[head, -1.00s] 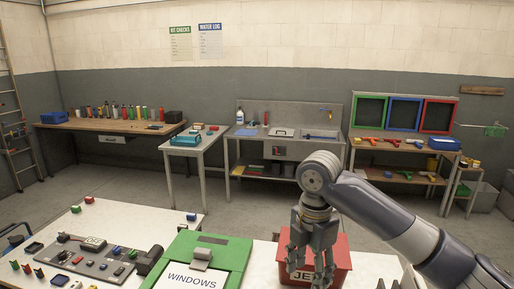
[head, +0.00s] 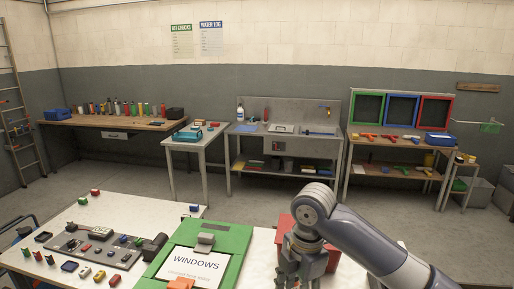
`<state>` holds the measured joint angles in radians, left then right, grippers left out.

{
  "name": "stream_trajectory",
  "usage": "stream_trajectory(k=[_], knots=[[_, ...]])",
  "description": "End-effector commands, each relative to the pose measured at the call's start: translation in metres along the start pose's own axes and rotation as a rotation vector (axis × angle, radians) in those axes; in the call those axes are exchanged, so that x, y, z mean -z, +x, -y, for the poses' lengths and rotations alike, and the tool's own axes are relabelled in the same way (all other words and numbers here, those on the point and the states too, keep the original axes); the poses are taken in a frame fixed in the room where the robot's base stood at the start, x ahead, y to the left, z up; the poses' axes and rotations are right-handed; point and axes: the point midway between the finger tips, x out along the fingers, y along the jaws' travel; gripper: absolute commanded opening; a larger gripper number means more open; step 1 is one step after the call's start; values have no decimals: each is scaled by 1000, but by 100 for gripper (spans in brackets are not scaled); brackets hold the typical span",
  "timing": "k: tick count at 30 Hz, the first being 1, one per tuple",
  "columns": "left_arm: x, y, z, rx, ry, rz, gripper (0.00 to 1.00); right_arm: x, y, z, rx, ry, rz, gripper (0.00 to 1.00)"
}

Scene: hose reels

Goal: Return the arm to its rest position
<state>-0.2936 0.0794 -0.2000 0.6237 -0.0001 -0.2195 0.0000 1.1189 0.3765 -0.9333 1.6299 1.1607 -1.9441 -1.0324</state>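My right arm comes in from the right. Its gripper (head: 299,279) hangs pointing down at the bottom edge of the head view, in front of a red bin (head: 284,226) on the near table. The fingertips are cut off by the frame, so I cannot tell whether it is open or shut or holds anything. The arm and gripper cover much of the bin. My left gripper is not in view.
A green case (head: 236,241) with a white "WINDOWS" label and an orange item (head: 180,284) at its front lies left of my gripper. A grey panel (head: 92,246) with small parts lies further left. Workbenches line the back wall. The floor (head: 150,190) between is open.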

Motion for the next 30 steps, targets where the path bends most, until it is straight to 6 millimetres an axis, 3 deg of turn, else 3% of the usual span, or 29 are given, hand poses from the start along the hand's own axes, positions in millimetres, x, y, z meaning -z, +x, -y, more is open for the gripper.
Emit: stream_trajectory(k=[8,18,23,30], knots=[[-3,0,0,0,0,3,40,36,57,17,-55,152,-92,53],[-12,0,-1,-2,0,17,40,75,125,61,-156,595,-254,53],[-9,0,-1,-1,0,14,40,75,147,92,-189,857,-301,53],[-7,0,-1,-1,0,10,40,55,172,154,-231,1273,-298,53]])
